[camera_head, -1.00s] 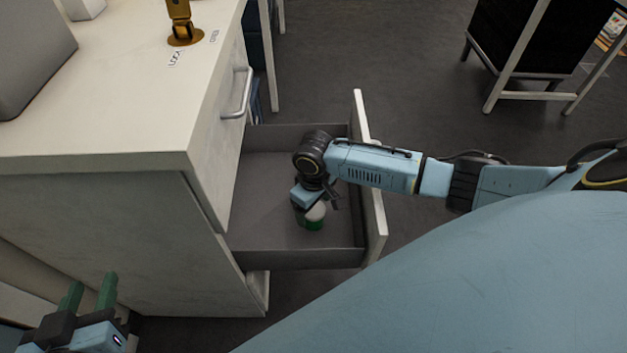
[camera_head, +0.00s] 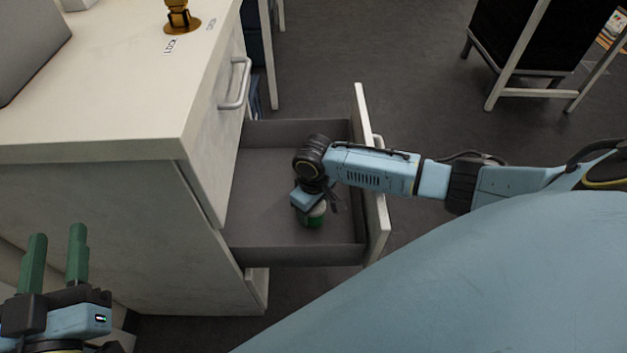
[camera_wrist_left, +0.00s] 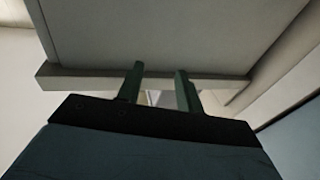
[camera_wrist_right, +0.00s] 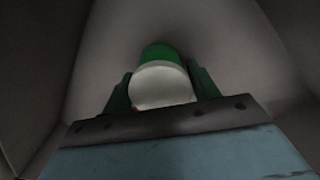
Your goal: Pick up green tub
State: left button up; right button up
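The green tub (camera_head: 314,218) with a pale lid stands in the open drawer. It also shows in the right wrist view (camera_wrist_right: 160,80), its lid toward the camera. My right gripper (camera_head: 312,203) is down in the drawer just above and around the tub. In the right wrist view, its two green fingers (camera_wrist_right: 161,90) are spread, one on each side of the tub; firm contact cannot be made out. My left gripper (camera_head: 55,250) is open and empty, left of the cabinet's front corner. Its spread fingers (camera_wrist_left: 160,85) show in the left wrist view.
The open drawer (camera_head: 270,175) has a grey floor and low walls; its front panel (camera_head: 372,200) is at the right, beneath my right arm. The cabinet (camera_head: 100,215) with a pale top stands left. A black-panelled stand (camera_head: 535,45) is at the upper right.

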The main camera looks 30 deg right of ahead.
jog(key=c, duration=0.6)
jog(key=shift+r, duration=0.1)
